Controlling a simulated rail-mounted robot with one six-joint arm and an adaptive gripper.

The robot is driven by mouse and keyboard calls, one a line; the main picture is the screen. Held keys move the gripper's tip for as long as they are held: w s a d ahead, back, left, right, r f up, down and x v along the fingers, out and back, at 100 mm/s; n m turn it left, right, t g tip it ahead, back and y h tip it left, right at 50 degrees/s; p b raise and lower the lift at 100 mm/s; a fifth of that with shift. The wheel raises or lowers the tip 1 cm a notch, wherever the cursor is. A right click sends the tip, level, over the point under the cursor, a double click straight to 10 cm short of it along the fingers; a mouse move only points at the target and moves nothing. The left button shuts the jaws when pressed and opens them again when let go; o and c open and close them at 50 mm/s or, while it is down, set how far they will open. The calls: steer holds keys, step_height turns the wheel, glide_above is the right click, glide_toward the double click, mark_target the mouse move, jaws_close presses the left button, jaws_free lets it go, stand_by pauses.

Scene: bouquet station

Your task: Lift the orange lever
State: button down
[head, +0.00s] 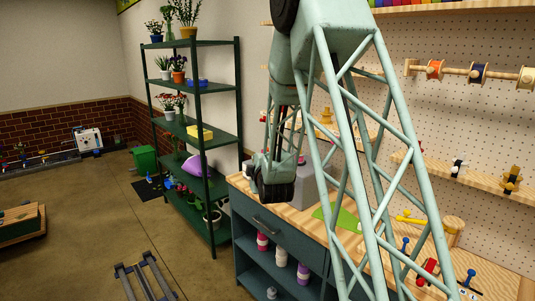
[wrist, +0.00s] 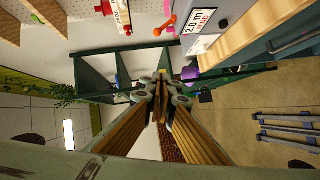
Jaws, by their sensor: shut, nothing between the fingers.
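The orange lever (wrist: 165,25) shows near the top of the wrist view, a short bar with a round knob, beside a grey box (wrist: 208,14) with a white "2.0 m" label. A grey box (head: 308,185) also stands on the workbench in the head view, partly behind my arm; I cannot make out the lever there. My gripper (wrist: 163,92) is shut and empty in the wrist view, apart from the lever. In the head view my gripper (head: 272,190) hangs by the bench's back left end, beside the grey box.
The workbench (head: 290,218) has a green mat (head: 343,217) and small tools to the right. A dark green shelf (head: 205,141) with potted plants stands to the left. My lattice arm covers much of the bench.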

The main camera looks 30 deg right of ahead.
steer(key=w+d+f+n+t+h+p, duration=0.1)
steer(key=d+f+n+t+h+p, duration=0.2)
steer(key=d+f, duration=0.3)
steer(key=shift+w+d+f+n, duration=0.35)
steer(key=shift+d+n, duration=0.25)
steer(key=shift+d, duration=0.1)
stand_by(0.4)
steer(key=x, duration=1.4)
steer(key=shift+p, duration=0.3)
steer(key=shift+a, duration=0.1)
stand_by(0.3)
steer(key=shift+r, duration=0.1)
